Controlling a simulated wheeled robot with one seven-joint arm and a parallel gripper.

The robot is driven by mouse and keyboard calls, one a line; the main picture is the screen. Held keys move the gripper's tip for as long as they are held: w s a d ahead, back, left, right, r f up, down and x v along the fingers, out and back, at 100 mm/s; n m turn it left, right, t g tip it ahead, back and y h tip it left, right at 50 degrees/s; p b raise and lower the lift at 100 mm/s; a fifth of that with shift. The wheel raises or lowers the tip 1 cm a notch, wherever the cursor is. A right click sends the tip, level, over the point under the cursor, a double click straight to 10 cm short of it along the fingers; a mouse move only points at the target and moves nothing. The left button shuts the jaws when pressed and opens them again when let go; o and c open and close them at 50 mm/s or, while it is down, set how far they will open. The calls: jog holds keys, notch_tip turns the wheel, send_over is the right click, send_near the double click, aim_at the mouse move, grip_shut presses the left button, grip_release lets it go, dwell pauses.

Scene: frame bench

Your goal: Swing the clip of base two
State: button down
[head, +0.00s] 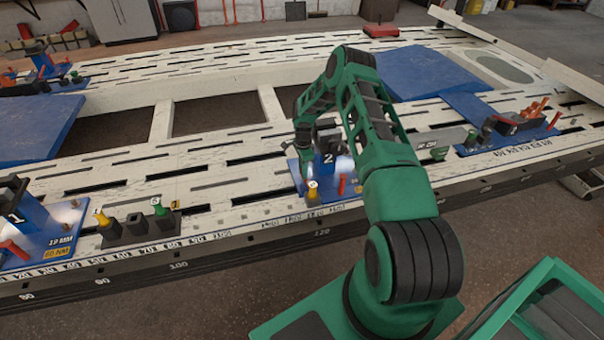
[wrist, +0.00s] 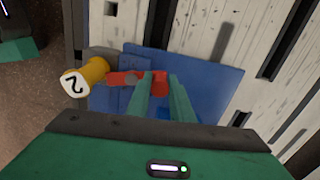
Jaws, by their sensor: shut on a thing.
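Base two is a blue plate (head: 325,196) at the front edge of the slotted white bench. The yellow knob marked 2 (wrist: 85,79) is left of the clip. In the head view the fingertips are hard to make out.
Base one (head: 40,235) stands at the far left of the bench. A dark block with yellow and green knobs (head: 138,228) lies between the bases. Another blue-plated fixture (head: 505,133) is at the right. Slotted bench surface (head: 235,180) left of base two is clear.

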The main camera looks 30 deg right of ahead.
jog(key=shift+s+d+m, duration=0.2)
jog(key=shift+d+m, duration=0.25)
jog(key=shift+m, duration=0.55)
jog(key=shift+f, duration=0.1)
jog(key=shift+s, duration=0.1)
jog(key=c, duration=1.8)
grip_release()
jog(key=shift+c, duration=0.2)
jog(key=shift+r, duration=0.35)
notch_tip(320, 180, up, 10)
jog(key=shift+r, duration=0.1)
